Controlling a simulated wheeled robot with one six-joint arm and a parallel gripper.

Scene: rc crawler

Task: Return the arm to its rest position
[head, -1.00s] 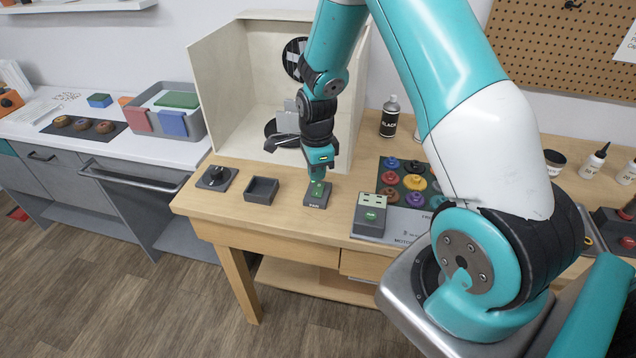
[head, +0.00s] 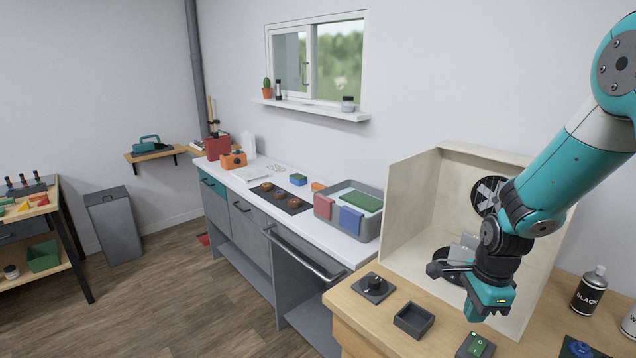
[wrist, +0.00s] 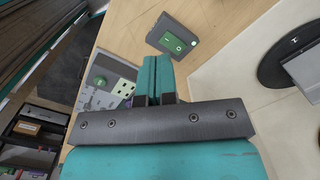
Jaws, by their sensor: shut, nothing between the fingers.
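My gripper (head: 474,316) hangs from my teal and white arm at the right of the head view, pointing down. It is above the workbench, in front of the open-fronted pale booth. Its teal fingers are together and empty in the wrist view (wrist: 154,75). A dark switch box with a green rocker (head: 477,345) sits on the bench below the gripper, apart from it. The switch box also shows just past the fingertips in the wrist view (wrist: 173,43).
A wooden bench (head: 370,325) holds a knob box (head: 373,287), an empty dark tray (head: 413,320) and a black spray can (head: 588,290). The booth (head: 410,205) stands close behind the gripper. A white counter (head: 340,240) with a grey bin (head: 368,222) is to the left.

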